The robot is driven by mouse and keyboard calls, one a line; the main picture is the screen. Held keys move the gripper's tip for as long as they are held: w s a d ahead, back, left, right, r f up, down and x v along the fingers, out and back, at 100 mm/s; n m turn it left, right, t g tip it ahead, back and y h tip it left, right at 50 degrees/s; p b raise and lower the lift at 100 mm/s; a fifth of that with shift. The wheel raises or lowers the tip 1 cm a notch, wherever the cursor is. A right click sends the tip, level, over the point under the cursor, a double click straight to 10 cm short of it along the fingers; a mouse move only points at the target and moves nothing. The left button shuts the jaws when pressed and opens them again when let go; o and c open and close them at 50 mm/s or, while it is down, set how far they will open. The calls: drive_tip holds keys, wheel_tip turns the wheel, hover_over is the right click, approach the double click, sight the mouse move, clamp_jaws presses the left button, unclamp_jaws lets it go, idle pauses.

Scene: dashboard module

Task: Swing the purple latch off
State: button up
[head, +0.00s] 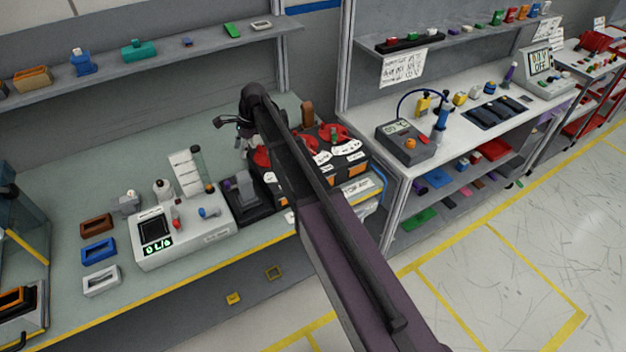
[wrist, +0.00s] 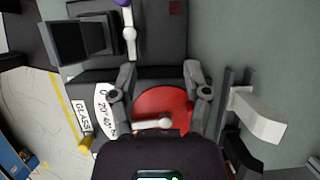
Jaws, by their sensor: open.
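A purple knob (wrist: 124,3) shows at the top edge of the wrist view, on the end of a pale lever (wrist: 130,36) lying on a dark panel. Its upper part is cut off by the frame. I cannot make out this purple knob in the head view, where my arm hides part of the bench. My gripper (wrist: 160,84) is open and empty, with its fingers spread above a red disc (wrist: 168,100). The purple knob lies beyond the fingertips, apart from them. In the head view my gripper (head: 226,122) is over the back of the bench, beside the black module.
A second pale lever (wrist: 153,124) lies across the red disc. A dark raised block (wrist: 80,42) stands left of the purple knob. A black module with red discs (head: 333,133) and white labels is partly behind my arm. A white device (head: 185,228) stands left on the bench (head: 60,190).

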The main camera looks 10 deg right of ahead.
drive_tip(key=s+p+v, duration=0.1)
drive_tip(key=p+v, duration=0.4)
drive_tip(key=v, duration=0.1)
drive_tip(key=s+d+f+n+t+h+b, duration=0.1)
drive_tip(key=s+d+f+n+h, duration=0.1)
drive_tip(key=s+d+n, duration=0.4)
drive_tip(key=s+d+f+n+h+b, duration=0.1)
drive_tip(key=s+d+n, duration=0.6)
drive_tip(key=s, duration=0.8)
drive_tip(key=shift+s+d+f+t+h+b, duration=0.2)
drive_tip(key=shift+d+f+t+h+b, duration=0.2)
drive_tip(key=shift+d+f+b, duration=0.85)
drive_tip(key=shift+d+r+p, duration=0.35)
drive_tip(key=shift+p, duration=0.15)
drive_tip(key=s+d+f+n+b, duration=0.1)
drive_tip(key=s+f+b, duration=0.2)
drive_tip(key=s, duration=0.2)
drive_tip(key=shift+d+f+n+g, duration=0.2)
drive_tip(key=shift+d+n+g, duration=0.1)
drive_tip(key=shift+n, duration=0.1)
